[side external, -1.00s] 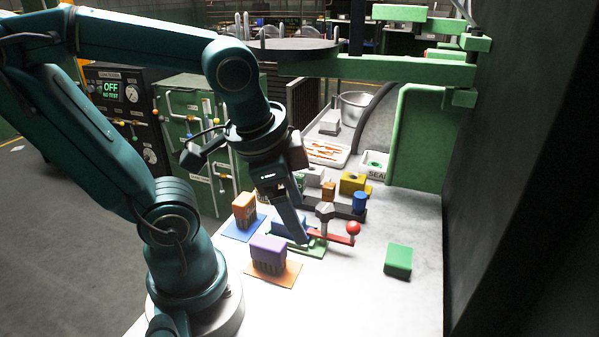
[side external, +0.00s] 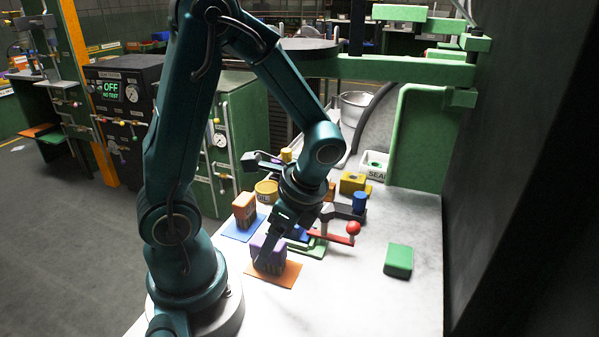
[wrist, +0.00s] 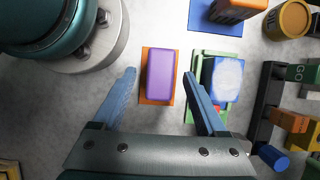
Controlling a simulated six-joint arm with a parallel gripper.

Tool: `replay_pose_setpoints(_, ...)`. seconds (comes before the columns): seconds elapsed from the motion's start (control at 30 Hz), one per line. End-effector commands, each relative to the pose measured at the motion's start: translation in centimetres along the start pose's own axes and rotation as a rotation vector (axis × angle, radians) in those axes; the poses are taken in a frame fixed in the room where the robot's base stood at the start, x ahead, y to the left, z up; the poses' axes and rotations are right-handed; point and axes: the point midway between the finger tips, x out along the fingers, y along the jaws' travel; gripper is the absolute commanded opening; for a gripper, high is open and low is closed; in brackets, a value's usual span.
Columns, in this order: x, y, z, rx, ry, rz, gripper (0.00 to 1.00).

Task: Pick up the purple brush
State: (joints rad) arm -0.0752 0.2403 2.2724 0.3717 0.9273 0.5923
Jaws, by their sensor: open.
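The purple brush (side external: 266,248) stands on an orange mat (side external: 283,275) on the white table, partly hidden by my gripper in the side view. In the wrist view the purple brush (wrist: 160,73) is seen from above on its orange mat (wrist: 148,101), a little beyond the fingertips and between their lines. My gripper (wrist: 160,74) is open and empty, with one finger on each side of the brush's line. In the side view my gripper (side external: 266,262) points down at the brush. I cannot tell whether a finger touches it.
An orange brush (side external: 244,208) stands on a blue mat (side external: 237,232) behind. A green fixture with a blue block (wrist: 228,78) is close to the right finger. A red-knobbed lever (side external: 353,228) and a green block (side external: 398,260) are to the right. The front table is clear.

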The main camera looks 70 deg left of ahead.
Motion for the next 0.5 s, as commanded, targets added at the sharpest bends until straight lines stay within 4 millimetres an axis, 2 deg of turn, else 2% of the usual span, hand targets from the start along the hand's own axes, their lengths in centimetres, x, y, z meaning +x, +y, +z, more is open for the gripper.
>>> replay_pose_setpoints(0.2, 2.2, 0.0, 0.0, -0.001, -0.002, 0.002, 0.75)
replay_pose_setpoints(0.5, 2.7, 0.0, 0.0, -0.002, 0.002, -0.001, 0.75)
